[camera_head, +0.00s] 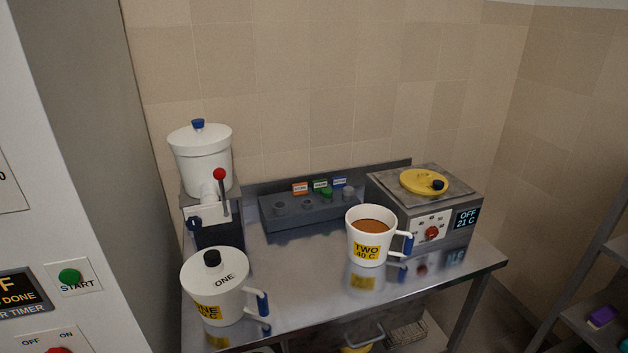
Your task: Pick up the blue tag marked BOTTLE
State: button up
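A small blue tag (339,182) with a pale face stands at the back of the steel table, at the right end of a short row of tags. Its lettering is too small to read. An orange tag (300,188) and a green tag (320,184) stand to its left. The tags are at the back of a dark grey rack (285,224) with several round posts or sockets, one of them green. My gripper is not in view.
On the steel table (300,262) stand a lidded white pot ONE (212,290), an open mug TWO (372,240) with brown liquid, a white vessel with a red-knobbed lever (201,158), and a heater box reading OFF 21 C (432,212) with a yellow lid (425,180). The table's centre is clear.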

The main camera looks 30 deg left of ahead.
aim_at(340, 182)
jog(key=u, duration=0.35)
jog(key=i, duration=0.6)
jog(key=u, duration=0.95)
jog(key=i, duration=0.7)
jog(key=u, duration=0.45)
